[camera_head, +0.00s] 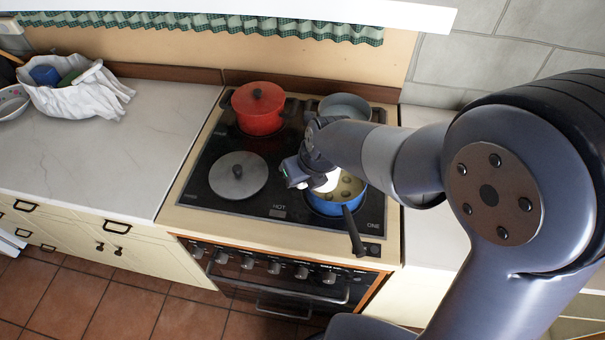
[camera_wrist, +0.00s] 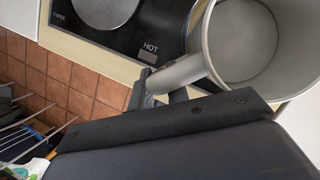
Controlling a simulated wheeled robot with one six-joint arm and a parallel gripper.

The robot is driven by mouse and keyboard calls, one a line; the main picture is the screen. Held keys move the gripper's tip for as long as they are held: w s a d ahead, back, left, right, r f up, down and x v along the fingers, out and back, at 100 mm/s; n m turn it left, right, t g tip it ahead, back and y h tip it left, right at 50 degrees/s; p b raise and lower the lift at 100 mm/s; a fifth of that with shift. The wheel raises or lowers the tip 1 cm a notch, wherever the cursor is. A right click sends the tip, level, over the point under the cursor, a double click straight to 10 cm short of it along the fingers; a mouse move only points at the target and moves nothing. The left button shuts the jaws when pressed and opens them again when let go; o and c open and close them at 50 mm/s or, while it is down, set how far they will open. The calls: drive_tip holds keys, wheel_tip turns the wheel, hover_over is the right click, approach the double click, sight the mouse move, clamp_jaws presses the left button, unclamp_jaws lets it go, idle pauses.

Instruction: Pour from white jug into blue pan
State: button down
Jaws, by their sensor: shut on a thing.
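The white jug (camera_head: 328,182) is held over the left part of the blue pan (camera_head: 322,207), partly hidden by my arm. The pan sits at the front right of the stove, its dark handle toward the front, with several pale round pieces inside. My gripper (camera_head: 300,174) is shut on the jug's handle. In the wrist view, the gripper fingers (camera_wrist: 160,90) close around the handle, and the jug (camera_wrist: 205,45) shows its open mouth and a plain grey inside. I cannot tell whether any liquid is in it or how far it is tilted.
A red lidded pot (camera_head: 258,110) stands at the back left of the stove and a grey pan (camera_head: 345,106) at the back right. The front left has a round grey lid or plate (camera_head: 238,175). The left counter (camera_head: 130,150) is mostly clear, with a white cloth bag (camera_head: 80,92) at its back.

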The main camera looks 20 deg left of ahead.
drive_tip(key=r+g, duration=0.1)
drive_tip(key=r+g+y, duration=0.1)
drive_tip(key=shift+s+a+r+m, duration=0.15)
drive_tip(key=shift+s+r+m, duration=0.05)
drive_tip(key=shift+r+m, duration=0.1)
drive_tip(key=shift+r+g+y+b, duration=0.65)
drive_tip(key=shift+r+g+y, duration=0.05)
drive_tip(key=shift+g, duration=0.4)
drive_tip(key=shift+s, duration=0.1)
drive_tip(key=shift+r, duration=0.1)
drive_tip(key=shift+r+m+p, duration=0.1)
drive_tip(key=shift+m+p, duration=0.2)
drive_tip(key=shift+p, duration=0.1)
drive_tip(key=shift+r+p, duration=0.1)
drive_tip(key=shift+p, duration=0.2)
drive_tip(key=shift+w+d+r+g+y, duration=0.2)
drive_tip(key=shift+g+y, duration=0.1)
drive_tip(key=shift+g, duration=0.25)
drive_tip(key=shift+w+d+r+g+y, duration=0.1)
drive_tip(key=shift+w+r+g+y, duration=0.15)
drive_tip(key=shift+g, duration=0.3)
drive_tip(key=shift+m, duration=0.3)
drive_tip(key=shift+w+d+r+m+g+y, duration=0.1)
drive_tip(key=shift+w+d+m+g+y, duration=0.1)
drive_tip(key=shift+w+g+y, duration=0.35)
drive_tip(key=shift+w+d+r+m+g+y, duration=0.1)
drive_tip(key=shift+m+g+y, duration=0.15)
drive_tip(key=shift+g, duration=0.5)
idle(2.8)
